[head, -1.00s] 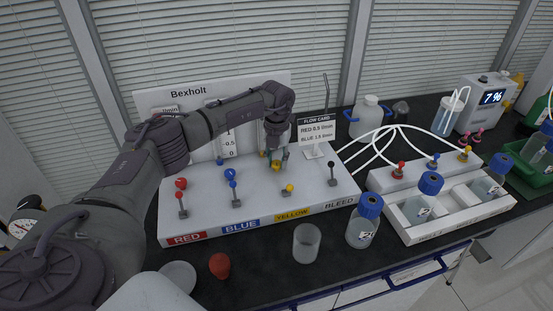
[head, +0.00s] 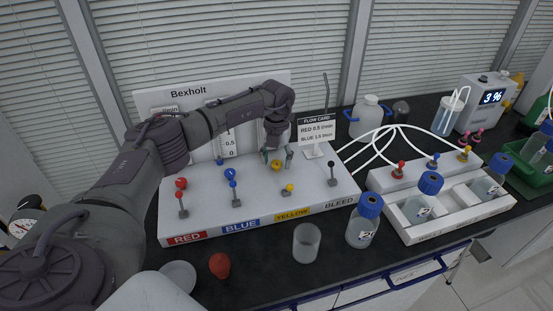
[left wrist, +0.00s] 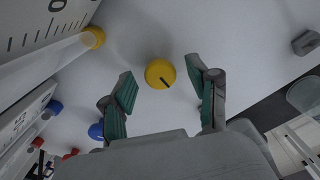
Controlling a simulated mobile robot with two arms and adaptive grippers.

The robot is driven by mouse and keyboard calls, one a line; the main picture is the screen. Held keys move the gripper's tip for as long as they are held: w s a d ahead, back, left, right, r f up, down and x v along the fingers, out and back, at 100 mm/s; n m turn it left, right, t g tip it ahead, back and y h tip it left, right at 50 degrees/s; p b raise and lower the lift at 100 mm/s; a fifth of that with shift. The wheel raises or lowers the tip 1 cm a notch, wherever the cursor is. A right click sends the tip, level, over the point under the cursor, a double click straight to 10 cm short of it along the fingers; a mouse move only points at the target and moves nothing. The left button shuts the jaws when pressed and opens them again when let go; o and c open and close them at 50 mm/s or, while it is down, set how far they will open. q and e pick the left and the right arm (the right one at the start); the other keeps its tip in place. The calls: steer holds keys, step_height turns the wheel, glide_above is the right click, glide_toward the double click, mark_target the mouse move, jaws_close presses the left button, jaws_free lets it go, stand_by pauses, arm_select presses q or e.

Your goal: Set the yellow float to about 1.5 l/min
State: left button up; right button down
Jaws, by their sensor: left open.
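The yellow knob (head: 276,165) sits on the white Bexholt panel (head: 335,190). In the left wrist view the yellow knob (left wrist: 160,74) has a dark mark pointing to the lower right. My left gripper (head: 277,157) is open, its green-padded fingers on either side of the knob and apart from it; the left wrist view shows the open left gripper (left wrist: 167,92) too. A yellow piece (left wrist: 93,38) shows at the foot of a scale near its 0; I cannot tell whether it is the float or a fitting. My arm hides most of the yellow scale in the head view. My right gripper is not in view.
A blue knob (left wrist: 96,131) is close to one finger. The flow card (head: 316,131) stands behind, right of the gripper. A beaker (head: 306,243) and a bottle (head: 363,222) stand in front.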

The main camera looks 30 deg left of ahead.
mark_target(277, 162)
arm_select(q)
step_height(277, 162, up, 12)
stand_by(0.5)
stand_by(0.4)
